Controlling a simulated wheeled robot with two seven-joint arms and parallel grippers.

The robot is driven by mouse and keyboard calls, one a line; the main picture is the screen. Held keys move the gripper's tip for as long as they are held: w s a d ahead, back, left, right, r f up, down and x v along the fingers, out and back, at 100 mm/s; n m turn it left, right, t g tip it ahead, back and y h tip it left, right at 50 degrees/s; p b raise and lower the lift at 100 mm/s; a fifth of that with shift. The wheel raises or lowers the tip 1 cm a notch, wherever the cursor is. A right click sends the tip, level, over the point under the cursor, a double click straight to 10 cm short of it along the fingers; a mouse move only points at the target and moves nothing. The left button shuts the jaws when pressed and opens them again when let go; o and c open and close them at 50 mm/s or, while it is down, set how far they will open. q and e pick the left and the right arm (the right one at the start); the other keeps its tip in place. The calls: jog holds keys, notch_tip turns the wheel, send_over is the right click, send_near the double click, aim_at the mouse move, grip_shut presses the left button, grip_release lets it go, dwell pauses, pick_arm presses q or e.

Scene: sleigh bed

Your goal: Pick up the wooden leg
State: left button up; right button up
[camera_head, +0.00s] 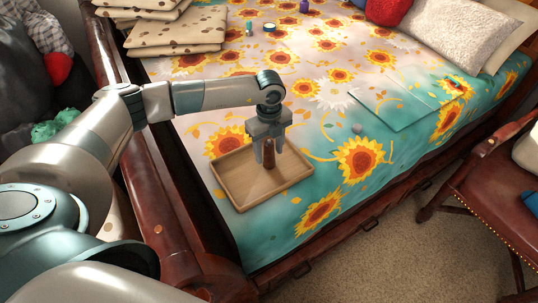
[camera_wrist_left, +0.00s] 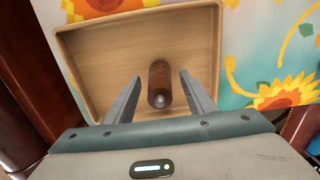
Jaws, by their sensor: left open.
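The wooden leg (camera_head: 269,153) is a short dark brown cylinder with a metal tip, seen over the light wooden tray (camera_head: 236,192) on the bed. In the left wrist view the leg (camera_wrist_left: 159,82) lies between the two fingers, with a visible gap on each side. My left gripper (camera_head: 269,158) is open and comes down over the tray around the leg. In the left wrist view my left gripper (camera_wrist_left: 159,92) has its fingers apart on either side of it. Whether the leg touches the tray is hard to tell. My right gripper is not in view.
The tray rests on a sunflower bedspread (camera_head: 330,90) near the bed's dark wooden edge (camera_head: 165,215). A pale blue folder (camera_head: 395,105) lies to the right. Folded spotted cloths (camera_head: 178,32) and small items are farther back. A leather chair (camera_head: 500,170) stands right of the bed.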

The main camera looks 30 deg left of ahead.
aim_at(269, 142)
pick_arm(q)
jog(key=c, duration=1.2)
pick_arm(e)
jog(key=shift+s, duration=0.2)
pick_arm(q)
jog(key=shift+r, duration=0.1)
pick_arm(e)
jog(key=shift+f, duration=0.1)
